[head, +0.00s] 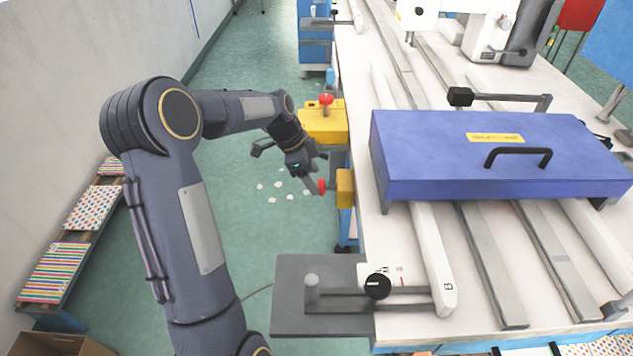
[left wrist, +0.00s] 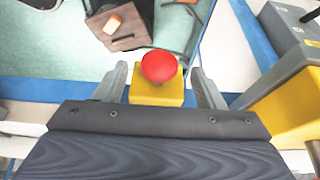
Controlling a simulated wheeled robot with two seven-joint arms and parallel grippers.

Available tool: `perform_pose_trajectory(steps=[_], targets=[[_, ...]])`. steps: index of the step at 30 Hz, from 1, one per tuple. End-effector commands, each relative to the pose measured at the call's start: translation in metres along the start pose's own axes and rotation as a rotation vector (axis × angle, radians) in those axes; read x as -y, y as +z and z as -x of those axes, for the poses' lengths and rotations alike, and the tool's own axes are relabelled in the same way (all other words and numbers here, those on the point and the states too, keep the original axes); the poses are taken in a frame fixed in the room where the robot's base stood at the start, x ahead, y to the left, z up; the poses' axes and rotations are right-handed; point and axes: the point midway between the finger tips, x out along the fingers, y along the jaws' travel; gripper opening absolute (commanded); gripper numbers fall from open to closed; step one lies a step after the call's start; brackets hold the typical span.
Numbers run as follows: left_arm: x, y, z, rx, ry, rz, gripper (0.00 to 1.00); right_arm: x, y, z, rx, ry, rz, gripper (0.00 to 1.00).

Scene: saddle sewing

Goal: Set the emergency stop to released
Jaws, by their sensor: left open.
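The emergency stop is a round red button on a small yellow box (head: 345,188) at the table's left edge in the head view. The red button (head: 322,187) faces left there, beside my left gripper (head: 314,176). In the left wrist view the red button (left wrist: 159,66) appears centred between the two grey fingers, with a gap on each side. The yellow box (left wrist: 157,95) shows behind and below it. My left gripper is open and holds nothing. Whether a finger touches the button cannot be told. My right gripper is not in view.
A larger yellow box (head: 322,125) with a red knob (head: 326,99) stands just beyond my left gripper. A blue cover with a black handle (head: 500,150) lies on the white table. A grey plate with a black dial (head: 377,286) is nearer.

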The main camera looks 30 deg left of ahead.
Motion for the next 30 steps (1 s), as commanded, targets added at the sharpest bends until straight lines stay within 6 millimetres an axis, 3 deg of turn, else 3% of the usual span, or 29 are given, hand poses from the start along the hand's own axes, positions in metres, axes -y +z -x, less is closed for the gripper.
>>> perform_pose_trajectory(steps=[3,9,26,30], targets=[[0.001,0.0,0.022,0.0,-0.004,0.001,0.63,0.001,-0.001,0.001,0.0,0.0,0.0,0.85],[0.0,0.001,0.041,0.0,-0.001,0.001,0.63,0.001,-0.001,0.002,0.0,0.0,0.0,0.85],[0.0,0.0,0.044,0.0,0.0,0.001,0.63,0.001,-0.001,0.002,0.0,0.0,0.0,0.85],[-0.015,-0.009,0.062,0.0,-0.016,0.044,0.63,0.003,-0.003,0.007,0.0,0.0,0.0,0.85]])
